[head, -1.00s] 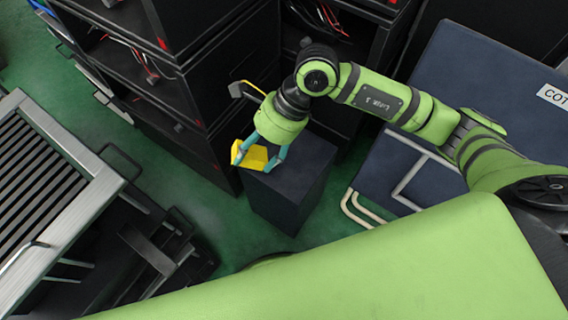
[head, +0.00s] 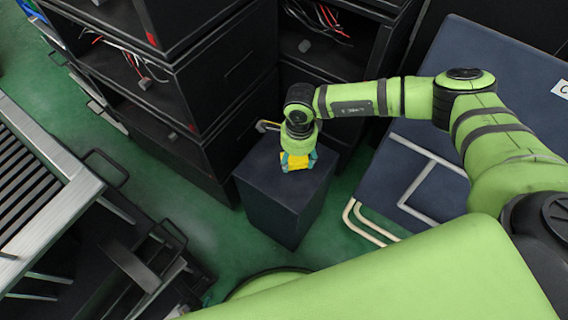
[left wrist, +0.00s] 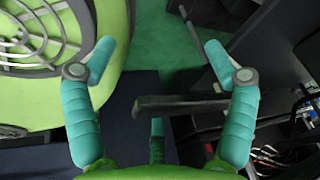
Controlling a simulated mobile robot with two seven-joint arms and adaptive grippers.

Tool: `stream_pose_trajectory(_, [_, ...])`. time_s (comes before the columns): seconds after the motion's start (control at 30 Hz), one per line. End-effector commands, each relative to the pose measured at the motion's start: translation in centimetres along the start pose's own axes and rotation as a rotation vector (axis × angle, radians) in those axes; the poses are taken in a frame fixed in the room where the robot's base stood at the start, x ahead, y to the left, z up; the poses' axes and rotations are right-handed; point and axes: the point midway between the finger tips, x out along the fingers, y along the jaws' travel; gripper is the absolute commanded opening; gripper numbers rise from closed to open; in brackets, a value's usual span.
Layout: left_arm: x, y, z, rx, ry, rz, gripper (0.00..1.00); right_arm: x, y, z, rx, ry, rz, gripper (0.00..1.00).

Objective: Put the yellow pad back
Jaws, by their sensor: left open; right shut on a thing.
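The yellow pad (head: 296,162) is between the teal fingers of my right gripper (head: 298,166), which is shut on it. In the head view the pad is over the top of a dark blue box (head: 268,205); I cannot tell whether it touches the top. My left gripper (left wrist: 166,66) shows in the left wrist view, its two teal fingers wide apart and nothing held between them. The left gripper is not in the head view.
Black cabinets (head: 225,75) with open shelves and cables stand behind the box. A slatted metal rack (head: 50,190) is at the left. A dark blue panel with pale tubes (head: 370,225) is at the right. Green floor lies between. A dark bar (left wrist: 180,103) crosses the left wrist view.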

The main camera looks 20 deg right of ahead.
Motion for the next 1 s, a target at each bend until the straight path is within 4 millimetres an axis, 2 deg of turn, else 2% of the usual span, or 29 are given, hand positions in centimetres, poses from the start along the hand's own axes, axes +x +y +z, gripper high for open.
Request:
stream_pose_trajectory(0.1, [0.5,-0.1,-0.7,0.002,0.018,-0.002,0.85,1.5,-1.4,1.8,0.000,0.000,0.000,0.24])
stream_pose_trajectory(0.27, [0.7,-0.2,-1.3,0.003,0.033,-0.004,0.85,2.3,-2.2,2.9,0.000,0.000,0.001,0.24])
stream_pose_trajectory(0.37, [0.7,-0.3,-1.4,0.003,0.035,-0.004,0.85,2.9,-2.3,3.0,0.001,0.000,0.003,0.24])
stream_pose_trajectory(0.6, [1.0,-0.3,-1.6,0.004,0.044,-0.004,0.85,6.1,-2.3,3.0,0.002,0.000,0.003,0.24])
stream_pose_trajectory(0.9, [1.0,-0.4,-2.8,0.005,0.066,-0.006,0.85,6.4,-2.3,3.0,0.001,-0.001,0.002,0.24])
stream_pose_trajectory(0.93, [1.0,-0.5,-2.8,0.005,0.066,-0.007,0.85,6.4,-2.3,3.0,0.001,0.000,0.002,0.73])
stream_pose_trajectory(0.97, [1.0,-0.5,-2.8,0.005,0.066,-0.007,0.85,6.4,-2.3,3.0,0.002,0.000,0.002,0.85])
stream_pose_trajectory(1.0, [1.0,-0.5,-2.8,0.005,0.066,-0.007,0.85,6.4,-2.3,3.0,0.002,0.000,0.002,0.85])
